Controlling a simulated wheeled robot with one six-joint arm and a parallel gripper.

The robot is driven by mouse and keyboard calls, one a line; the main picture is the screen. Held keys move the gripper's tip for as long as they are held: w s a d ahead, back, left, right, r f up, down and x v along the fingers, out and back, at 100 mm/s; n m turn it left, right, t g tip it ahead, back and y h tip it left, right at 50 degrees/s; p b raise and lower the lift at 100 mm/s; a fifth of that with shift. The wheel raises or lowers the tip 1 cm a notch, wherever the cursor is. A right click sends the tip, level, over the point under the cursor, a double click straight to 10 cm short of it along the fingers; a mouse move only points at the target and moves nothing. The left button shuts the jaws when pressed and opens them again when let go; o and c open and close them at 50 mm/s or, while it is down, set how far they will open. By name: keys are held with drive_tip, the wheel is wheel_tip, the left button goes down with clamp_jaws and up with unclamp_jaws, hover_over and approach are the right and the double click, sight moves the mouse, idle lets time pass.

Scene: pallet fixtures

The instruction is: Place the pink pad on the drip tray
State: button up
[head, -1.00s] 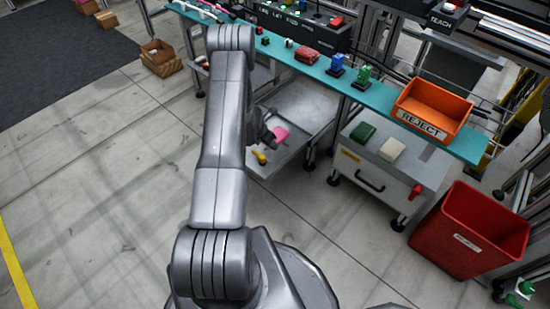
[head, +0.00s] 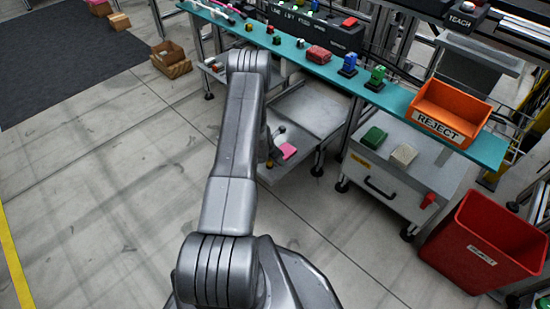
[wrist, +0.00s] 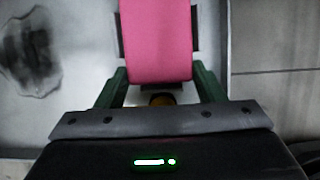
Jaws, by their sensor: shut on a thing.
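The pink pad (head: 287,150) is at the end of my arm, low in front of the bench in the head view. In the wrist view the pink pad (wrist: 158,45) sits between the green fingers of my gripper (wrist: 160,72), which is shut on it. The pale grey drip tray (head: 288,172) lies under and around the pad in the head view. My arm hides part of the tray and most of the gripper. I cannot tell whether the pad touches the tray. A dark stain (wrist: 30,48) marks the pale surface left of the pad.
A teal bench (head: 395,95) with small fixtures runs above the tray. A grey cabinet (head: 390,185) carries a green pad (head: 373,138) and a cream pad (head: 403,154). An orange reject box (head: 450,105) and a red bin (head: 480,240) are at right.

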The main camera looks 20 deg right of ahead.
drive_tip(key=o, duration=0.9)
drive_tip(key=shift+o, duration=0.2)
drive_tip(key=shift+r+p, duration=0.4)
drive_tip(key=p+v, duration=0.2)
drive_tip(key=v, duration=0.9)
drive_tip(key=shift+a+r, duration=0.2)
